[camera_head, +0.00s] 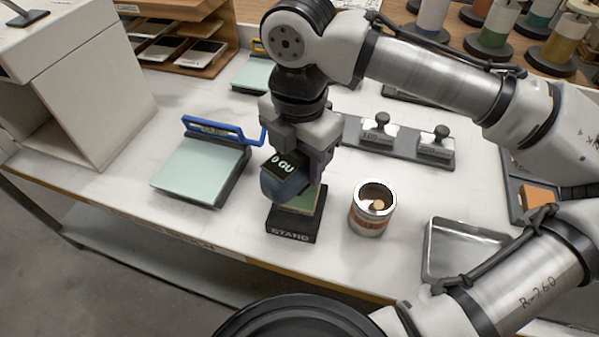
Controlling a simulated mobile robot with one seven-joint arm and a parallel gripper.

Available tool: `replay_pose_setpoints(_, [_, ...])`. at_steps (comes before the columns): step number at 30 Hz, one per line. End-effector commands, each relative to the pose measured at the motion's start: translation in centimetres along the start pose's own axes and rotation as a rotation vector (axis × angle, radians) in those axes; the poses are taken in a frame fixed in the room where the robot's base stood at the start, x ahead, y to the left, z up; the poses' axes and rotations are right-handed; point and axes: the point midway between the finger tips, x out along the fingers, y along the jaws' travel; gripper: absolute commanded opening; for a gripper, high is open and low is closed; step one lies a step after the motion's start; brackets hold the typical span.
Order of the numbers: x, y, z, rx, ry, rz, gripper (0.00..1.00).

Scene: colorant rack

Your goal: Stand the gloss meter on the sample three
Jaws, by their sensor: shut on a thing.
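My gripper (308,157) is shut on the gloss meter (283,187), a dark blue-grey rounded body whose display reads "0 GU". The meter is at a black block (290,237) marked "STAND", with a pale top edge showing beside it. I cannot tell whether the meter rests on the block or is just above it. A pale green panel (198,171) on a dark base with a blue handle lies to the left. A similar pale green panel (252,74) lies farther back, partly hidden by my arm. No label shows which panel is sample three.
An open tin (372,208) stands just right of the stand. A metal tray (462,250) lies farther right. A grey rack with knobbed weights (398,141) is behind the tin. A white cabinet (85,90) stands at left. White tabletop is clear between the left panel and the stand.

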Motion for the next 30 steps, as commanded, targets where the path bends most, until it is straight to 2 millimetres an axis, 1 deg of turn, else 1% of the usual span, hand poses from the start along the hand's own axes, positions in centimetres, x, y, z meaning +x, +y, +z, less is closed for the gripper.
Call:
replay_pose_setpoints(2, [0.7, -0.1, 0.0, 0.0, 0.0, -0.003, 0.13])
replay_pose_setpoints(6, [2.7, -0.1, 0.0, 0.001, 0.0, -0.003, 0.13])
replay_pose_setpoints(9, [3.7, -0.1, 0.0, 0.0, 0.0, -0.002, 0.13])
replay_pose_setpoints(18, [3.9, 0.0, 0.0, -0.001, 0.0, 0.0, 0.13])
replay_pose_setpoints(22, [4.3, 0.0, 0.0, -0.001, 0.001, 0.001, 0.13])
replay_pose_setpoints(23, [4.3, 0.0, 0.0, -0.001, 0.001, 0.0, 0.5])
replay_pose_setpoints(27, [4.3, 0.0, 0.0, -0.001, 0.0, 0.0, 0.69])
replay_pose_setpoints(28, [4.3, 0.0, 0.0, 0.0, 0.0, 0.0, 0.71])
replay_pose_setpoints(30, [4.3, 0.0, 0.0, 0.0, 0.0, -0.001, 0.71])
